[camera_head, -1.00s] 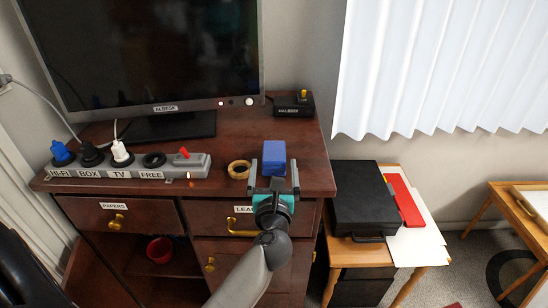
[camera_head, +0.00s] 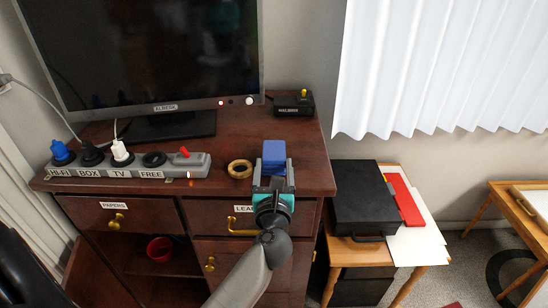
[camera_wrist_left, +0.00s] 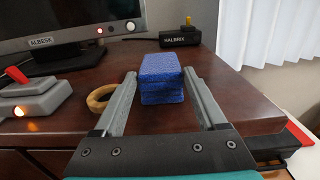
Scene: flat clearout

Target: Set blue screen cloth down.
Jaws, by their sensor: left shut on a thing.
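The blue screen cloth (camera_head: 273,151) is a folded blue block at the front right of the dark wooden cabinet top (camera_head: 225,135). My left gripper (camera_head: 273,168) reaches in from the front, shut on the cloth with one finger on each side. In the left wrist view the cloth (camera_wrist_left: 161,78) shows between the fingertips (camera_wrist_left: 160,82). It appears to be on or very close to the cabinet top; its underside is hidden. My right gripper is not in view.
A tan ring (camera_head: 239,169) lies just left of the cloth. A power strip (camera_head: 130,167) with plugs runs along the front left. The monitor (camera_head: 150,50) and a small black box (camera_head: 293,104) stand behind. A black case (camera_head: 375,198) sits on a side table right.

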